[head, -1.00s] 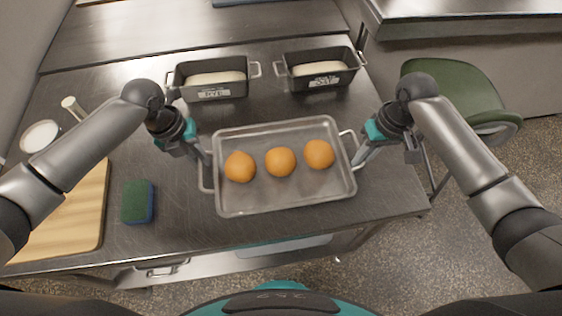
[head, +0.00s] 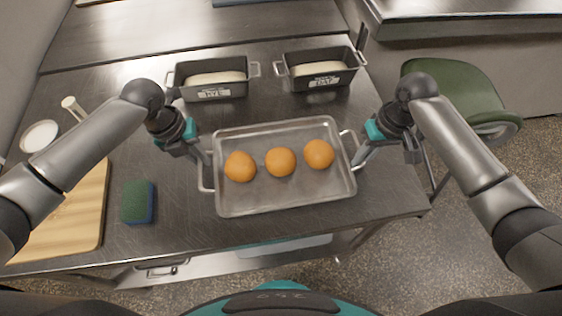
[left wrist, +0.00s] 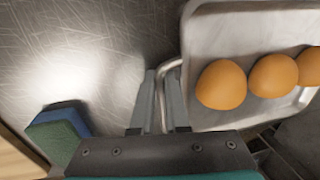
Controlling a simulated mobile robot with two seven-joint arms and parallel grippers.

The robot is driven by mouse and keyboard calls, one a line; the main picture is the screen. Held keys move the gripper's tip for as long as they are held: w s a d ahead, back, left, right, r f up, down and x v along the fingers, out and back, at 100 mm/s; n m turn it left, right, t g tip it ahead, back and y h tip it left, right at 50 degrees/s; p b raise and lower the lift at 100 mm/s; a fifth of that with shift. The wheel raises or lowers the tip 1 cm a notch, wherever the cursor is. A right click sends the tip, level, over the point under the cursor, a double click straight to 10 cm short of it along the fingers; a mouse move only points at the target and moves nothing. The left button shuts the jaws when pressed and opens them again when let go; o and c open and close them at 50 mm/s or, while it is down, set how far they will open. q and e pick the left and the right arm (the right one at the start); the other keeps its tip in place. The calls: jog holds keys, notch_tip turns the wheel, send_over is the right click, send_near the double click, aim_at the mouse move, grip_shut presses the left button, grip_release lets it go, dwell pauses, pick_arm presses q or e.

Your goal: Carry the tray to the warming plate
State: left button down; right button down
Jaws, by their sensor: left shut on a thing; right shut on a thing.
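A grey metal tray (head: 285,200) with a wire handle at each end is in the middle of the head view, over the steel table. Three orange-brown buns lie in a row on it: left (head: 240,166), middle (head: 280,161) and right (head: 319,154). My left gripper (head: 207,160) is shut on the tray's left handle; the left wrist view shows the handle (left wrist: 163,85) between its fingers. My right gripper (head: 358,160) is shut on the tray's right handle. I cannot tell whether the tray touches the table. I cannot make out a warming plate.
Two loaf tins with dough, left (head: 212,93) and right (head: 318,82), stand behind the tray. A green-blue sponge (head: 138,202) and a wooden board (head: 75,215) lie at left. A green chair (head: 462,95) stands right of the table. Another counter (head: 460,12) is at the back right.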

pick_arm(q)
jog(key=shift+r, duration=0.2)
pick_arm(e)
jog(key=shift+r, duration=0.2)
